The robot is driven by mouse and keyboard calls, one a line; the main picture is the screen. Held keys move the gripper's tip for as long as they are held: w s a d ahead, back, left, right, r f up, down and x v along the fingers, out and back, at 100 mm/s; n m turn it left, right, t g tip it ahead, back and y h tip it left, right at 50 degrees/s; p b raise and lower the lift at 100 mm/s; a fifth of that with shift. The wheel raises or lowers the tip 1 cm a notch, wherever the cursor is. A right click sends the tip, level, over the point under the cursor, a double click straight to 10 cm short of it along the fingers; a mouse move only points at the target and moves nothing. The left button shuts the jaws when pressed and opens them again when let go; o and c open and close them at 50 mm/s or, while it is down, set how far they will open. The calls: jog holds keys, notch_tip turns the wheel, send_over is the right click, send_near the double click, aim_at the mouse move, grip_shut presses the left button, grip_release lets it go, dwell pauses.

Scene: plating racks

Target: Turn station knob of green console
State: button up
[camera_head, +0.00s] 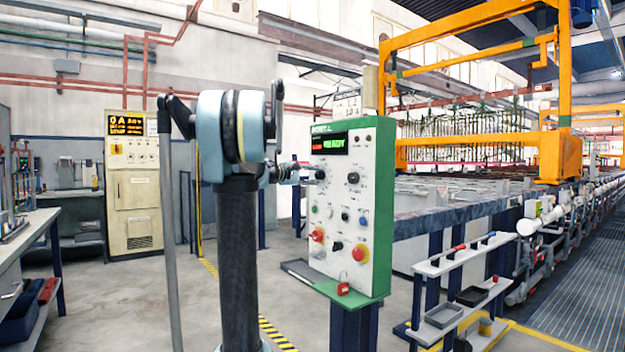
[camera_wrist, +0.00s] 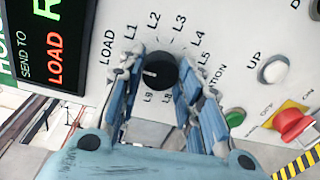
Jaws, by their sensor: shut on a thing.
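The green console (camera_head: 352,205) has a white front panel in a green frame and stands right of centre in the head view. Its station knob (camera_wrist: 160,72) is black and round, with a white mark at its left side, toward the LOAD end. Labels LOAD and L1 through L5 curve around it, with more labels partly hidden. My gripper (camera_head: 312,174) reaches the panel from the left. In the wrist view its blue fingers (camera_wrist: 158,80) are shut on the knob, one on each side.
Near the knob are a white UP button (camera_wrist: 273,69), a green button (camera_wrist: 235,118) and a red knob on yellow (camera_wrist: 293,122). A red padlock (camera_head: 343,284) hangs at the console's lower edge. A grey shelf rack (camera_head: 445,312) stands right; a cream cabinet (camera_head: 133,195) stands behind left.

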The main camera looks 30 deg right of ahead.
jog(key=shift+f+n, duration=0.1)
jog(key=shift+n, duration=0.4)
jog(key=o, duration=1.1)
jog(key=shift+w, duration=0.1)
jog(key=shift+c, duration=0.2)
jog(key=a, duration=1.2)
jog(key=shift+s+r, duration=0.35)
jog(key=shift+s, duration=0.1)
